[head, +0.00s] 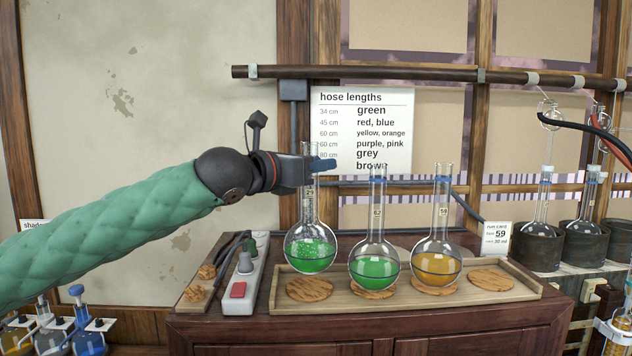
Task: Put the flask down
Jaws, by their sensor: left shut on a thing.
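My left gripper (322,166) comes in from the left and is shut on the neck of a round-bottom flask (310,252) with bubbly green liquid. The flask is upright, and its base appears slightly above the left cork ring (310,290), which looks empty. A second flask with green liquid (374,268) and one with amber liquid (437,262) stand upright on cork rings to the right. A bare cork ring (491,280) lies at the right end of the wooden tray (400,304). My right gripper is not in view.
The tray lies on a wooden cabinet (300,329). A white power strip (240,282) with a red switch stands left of it. A small card (497,239) stands behind the tray's right end. Flasks in dark heating mantles (538,246) stand at the right.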

